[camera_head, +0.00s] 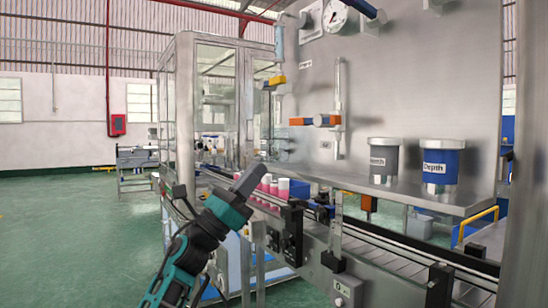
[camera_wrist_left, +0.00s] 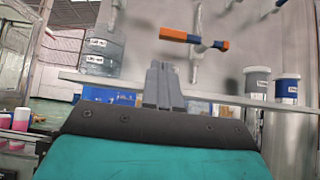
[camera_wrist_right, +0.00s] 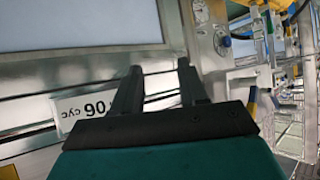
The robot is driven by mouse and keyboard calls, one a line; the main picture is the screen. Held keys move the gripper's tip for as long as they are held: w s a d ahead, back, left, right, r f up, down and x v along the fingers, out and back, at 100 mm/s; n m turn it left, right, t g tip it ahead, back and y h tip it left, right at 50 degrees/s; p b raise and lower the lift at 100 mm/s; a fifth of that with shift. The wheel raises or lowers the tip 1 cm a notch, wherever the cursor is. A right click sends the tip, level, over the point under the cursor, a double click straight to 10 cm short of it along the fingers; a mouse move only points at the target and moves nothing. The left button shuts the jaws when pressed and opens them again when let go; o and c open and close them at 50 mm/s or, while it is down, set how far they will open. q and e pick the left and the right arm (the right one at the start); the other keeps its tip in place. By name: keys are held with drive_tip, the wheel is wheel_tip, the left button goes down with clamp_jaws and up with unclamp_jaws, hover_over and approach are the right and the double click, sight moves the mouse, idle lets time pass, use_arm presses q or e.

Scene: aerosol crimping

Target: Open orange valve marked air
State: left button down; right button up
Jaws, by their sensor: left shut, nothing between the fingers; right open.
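In the left wrist view the same valve (camera_wrist_left: 194,41) shows above and beyond the fingertips, with a clear gap. My left gripper (camera_head: 250,178) is shut and empty, low and to the left of the valve, in front of the conveyor; its closed fingers (camera_wrist_left: 162,84) point up toward the panel. My right gripper (camera_wrist_right: 160,86) is open and empty, facing a metal frame away from the valve.
A steel shelf (camera_head: 410,196) juts out below the valve, with a grey cup (camera_head: 383,160) and a blue Depth cup (camera_head: 442,166) on it. Pink-and-white cans (camera_head: 273,186) stand on the conveyor. A yellow-handled valve (camera_head: 275,82) is higher left. A "90 cyc" placard (camera_wrist_right: 82,113) shows by my right gripper.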

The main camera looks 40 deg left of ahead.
use_arm(q)
drive_tip(key=p+x, duration=0.2)
drive_tip(key=x, duration=0.7)
drive_tip(key=shift+w+d+r, duration=0.1)
drive_tip(key=shift+w+r, duration=0.1)
use_arm(e)
drive_tip(key=shift+s+d+r, duration=0.4)
drive_tip(key=shift+d, duration=0.2)
drive_tip(key=shift+w+a, duration=0.1)
use_arm(q)
drive_tip(key=shift+m+h, duration=0.3)
drive_tip(key=shift+h, duration=0.1)
drive_tip(key=shift+r+m+g+h+b, duration=0.3)
drive_tip(key=shift+m+g+h, duration=0.1)
drive_tip(key=shift+m, duration=0.2)
use_arm(e)
drive_tip(key=shift+w+a+f, duration=0.1)
drive_tip(key=shift+a+f, duration=0.05)
drive_tip(key=shift+f, duration=0.05)
